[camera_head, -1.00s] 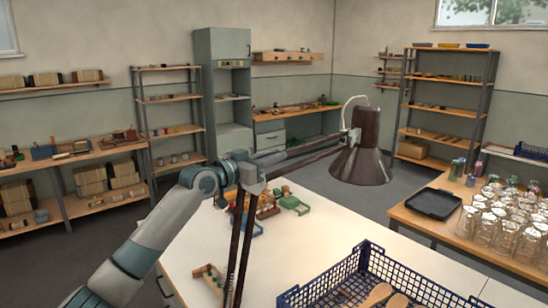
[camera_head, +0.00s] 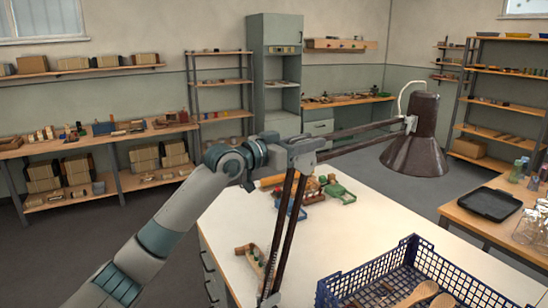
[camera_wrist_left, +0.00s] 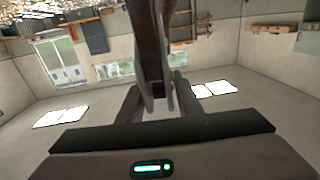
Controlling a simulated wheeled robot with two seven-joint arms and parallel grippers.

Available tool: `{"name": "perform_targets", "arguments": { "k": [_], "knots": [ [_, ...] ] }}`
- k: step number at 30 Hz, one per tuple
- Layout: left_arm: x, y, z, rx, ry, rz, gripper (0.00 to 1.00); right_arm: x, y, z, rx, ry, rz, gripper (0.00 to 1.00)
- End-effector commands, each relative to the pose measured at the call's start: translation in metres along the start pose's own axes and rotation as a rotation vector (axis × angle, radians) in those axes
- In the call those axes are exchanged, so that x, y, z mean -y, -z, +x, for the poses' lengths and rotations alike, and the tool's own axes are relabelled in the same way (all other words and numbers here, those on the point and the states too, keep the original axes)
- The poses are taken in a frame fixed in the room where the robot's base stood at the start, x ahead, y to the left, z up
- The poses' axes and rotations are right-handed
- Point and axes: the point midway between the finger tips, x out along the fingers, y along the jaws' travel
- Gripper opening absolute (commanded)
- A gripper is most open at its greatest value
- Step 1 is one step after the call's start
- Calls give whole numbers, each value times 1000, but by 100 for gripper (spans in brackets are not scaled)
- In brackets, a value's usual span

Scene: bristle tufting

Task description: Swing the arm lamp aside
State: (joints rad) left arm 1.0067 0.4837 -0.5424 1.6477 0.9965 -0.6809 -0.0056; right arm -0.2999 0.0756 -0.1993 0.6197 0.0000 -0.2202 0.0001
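The arm lamp has a dark brown cone shade (camera_head: 418,140) that hangs to the right over the back edge of the white table. Its thin brown bars run left to an elbow and then down to the table's front left. My left gripper (camera_head: 303,150) is at the elbow, its arm coming from the lower left. In the left wrist view the gripper's two fingers (camera_wrist_left: 158,102) stand on either side of the lamp's brown bar (camera_wrist_left: 152,45) and appear closed on it. The exact contact is partly hidden. My right gripper is in neither current view.
The white table (camera_head: 355,222) holds a blue crate (camera_head: 335,292) with wooden brushes at the front right. A green tray (camera_head: 340,193) and small parts lie behind the lamp bars. A side table at right holds a black tray (camera_head: 488,204) and glass jars. Shelves line the walls.

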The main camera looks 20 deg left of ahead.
Motion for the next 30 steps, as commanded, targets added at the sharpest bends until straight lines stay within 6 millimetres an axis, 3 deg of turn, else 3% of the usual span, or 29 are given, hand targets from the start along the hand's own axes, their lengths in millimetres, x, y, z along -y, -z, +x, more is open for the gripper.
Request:
{"name": "perform_targets", "arguments": {
  "k": [9, 15, 21, 30],
  "knots": [
    [1, -4, -66, 0, 2, 2, 32, -1, -3, 31, 0, -1, -1, 31],
    [1, -3, -96, 0, 1, 1, 32, -3, -4, 41, 0, -4, -2, 31],
    [1, -1, -110, 0, 1, 0, 32, -5, -5, 44, 1, -5, -4, 31],
    [0, 0, -111, 0, 1, -1, 32, -5, -5, 44, 0, -6, -4, 31]
  ]
}}
